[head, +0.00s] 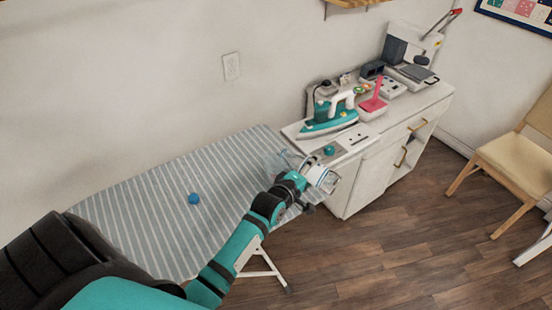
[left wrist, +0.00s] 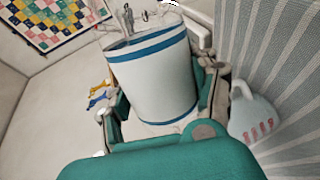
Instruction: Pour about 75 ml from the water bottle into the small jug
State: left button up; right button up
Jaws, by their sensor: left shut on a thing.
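The water bottle, with a white label and blue bands, fills the middle of the left wrist view (left wrist: 150,80); its upper part is clear. My left gripper (head: 307,184) is shut around it, with a finger on each side of the label. In the head view the bottle (head: 322,176) is small, beyond the gripper near the board's right end; I cannot tell its exact tilt or water level. The small jug (left wrist: 250,118), clear with red marks, stands on the striped cover beside the gripper. In the head view a faint clear shape shows left of the gripper. My right gripper is out of view.
The striped ironing board (head: 150,220) holds a small blue round thing (head: 194,198). A chair (head: 512,160) stands at the right.

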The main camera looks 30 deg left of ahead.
pick_arm(q)
jog(key=shift+r, duration=0.35)
jog(key=shift+d+p, duration=0.25)
jog(key=shift+p, duration=0.05)
jog(key=shift+d+r+n, duration=0.1)
jog(key=shift+d+n, duration=0.1)
jog(key=shift+n, duration=0.1)
jog(key=shift+d+r+h+p, duration=0.1)
jog(key=shift+r+h+p, duration=0.1)
jog(key=shift+h+p, duration=0.1)
dwell(1.2)
